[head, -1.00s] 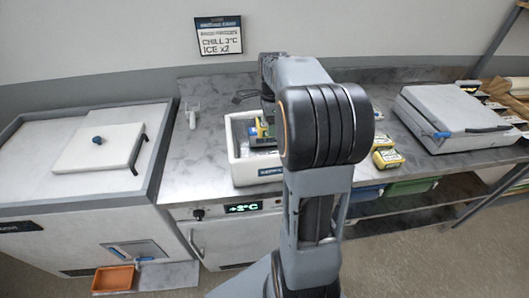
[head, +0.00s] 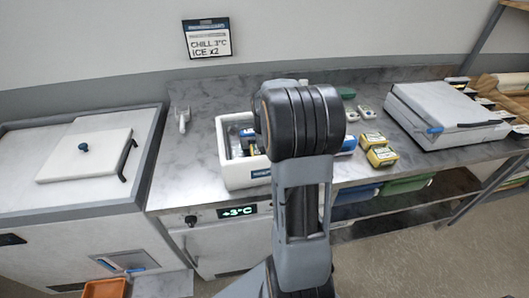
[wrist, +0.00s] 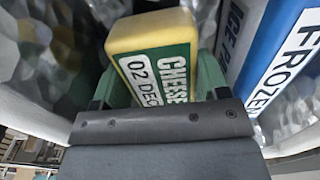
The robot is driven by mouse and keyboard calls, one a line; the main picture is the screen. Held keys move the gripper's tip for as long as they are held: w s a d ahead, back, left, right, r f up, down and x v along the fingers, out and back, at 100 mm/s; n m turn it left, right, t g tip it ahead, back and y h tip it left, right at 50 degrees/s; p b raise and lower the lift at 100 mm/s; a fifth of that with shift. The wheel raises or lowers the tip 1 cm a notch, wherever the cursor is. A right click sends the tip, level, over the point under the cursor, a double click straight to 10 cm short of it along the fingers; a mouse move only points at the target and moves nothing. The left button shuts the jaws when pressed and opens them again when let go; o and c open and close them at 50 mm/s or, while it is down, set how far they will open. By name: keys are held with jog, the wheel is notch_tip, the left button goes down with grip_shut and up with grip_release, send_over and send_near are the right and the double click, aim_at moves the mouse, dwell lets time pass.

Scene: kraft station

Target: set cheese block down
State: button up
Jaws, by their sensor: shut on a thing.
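The cheese block (wrist: 155,42) is yellow with a green and white label reading CHEESE and 02 DEC. In the wrist view my gripper (wrist: 158,80) is shut on it, with a green finger on each side. The block is at or inside a white box (head: 246,176) on the counter, with grey shiny surfaces around it in the wrist view. I cannot tell whether its underside touches anything. In the head view my arm hides the gripper and the block.
A blue and white pack (wrist: 272,60) marked FROZEN lies close to the block's right. Two yellow packs (head: 381,157) sit on the counter right of my arm. A grey lidded case (head: 445,115) stands farther right. A white lid (head: 85,157) lies on the left unit.

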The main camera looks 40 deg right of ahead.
jog(key=shift+f, duration=0.7)
jog(key=shift+f, duration=0.1)
jog(key=shift+f, duration=0.15)
jog(key=o, duration=0.8)
jog(key=shift+c, duration=0.2)
